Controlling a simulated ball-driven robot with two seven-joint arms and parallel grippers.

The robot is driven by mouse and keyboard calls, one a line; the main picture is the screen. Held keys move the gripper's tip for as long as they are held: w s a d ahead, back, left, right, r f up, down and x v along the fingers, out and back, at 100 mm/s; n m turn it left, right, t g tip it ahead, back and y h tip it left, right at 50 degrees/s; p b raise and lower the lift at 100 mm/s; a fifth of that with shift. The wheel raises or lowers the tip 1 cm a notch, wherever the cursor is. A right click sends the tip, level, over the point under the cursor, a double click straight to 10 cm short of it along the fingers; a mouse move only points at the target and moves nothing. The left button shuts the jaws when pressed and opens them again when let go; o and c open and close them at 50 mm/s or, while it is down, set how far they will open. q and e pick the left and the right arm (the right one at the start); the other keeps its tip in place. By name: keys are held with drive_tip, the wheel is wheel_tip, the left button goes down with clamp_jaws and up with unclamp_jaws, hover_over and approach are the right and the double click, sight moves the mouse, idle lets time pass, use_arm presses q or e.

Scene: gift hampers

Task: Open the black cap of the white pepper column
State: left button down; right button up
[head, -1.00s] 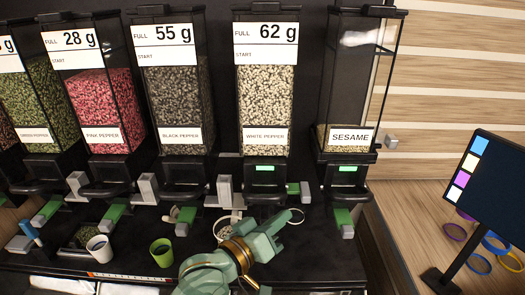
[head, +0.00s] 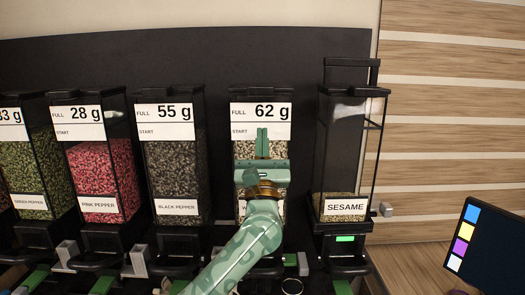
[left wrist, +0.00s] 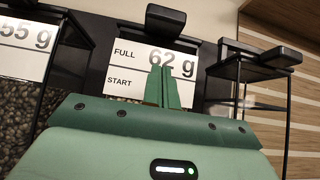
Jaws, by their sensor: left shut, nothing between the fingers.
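The white pepper column (head: 278,150) stands between the black pepper and sesame columns, with a "62 g" label on its upper front. Its black cap (head: 262,91) sits on top and looks closed; the cap's black front tab also shows in the left wrist view (left wrist: 166,21). My left gripper (head: 262,131) is shut and empty, fingers pointing up in front of the label, below the cap. In the left wrist view its fingertips (left wrist: 162,70) overlap the label. My left arm hides the column's lower front. My right gripper is not in view.
The sesame column (head: 343,150) stands to the right, its cap (head: 352,72) raised. The black pepper column (head: 174,150) is close on the left. A dark screen (head: 490,240) stands at the lower right. Space above the columns is clear.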

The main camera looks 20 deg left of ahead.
sight(261, 87)
use_arm(q)
drive_tip(key=p+x, duration=0.1)
drive_tip(key=x, duration=0.3)
drive_tip(key=shift+s+r, duration=0.15)
drive_tip(key=shift+s, duration=0.05)
wheel_tip(261, 87, up, 2)
drive_tip(key=shift+r+p, duration=0.15)
drive_tip(key=shift+p, duration=0.65)
drive_tip(key=shift+s+d+r, duration=0.1)
drive_tip(key=shift+r, duration=0.35)
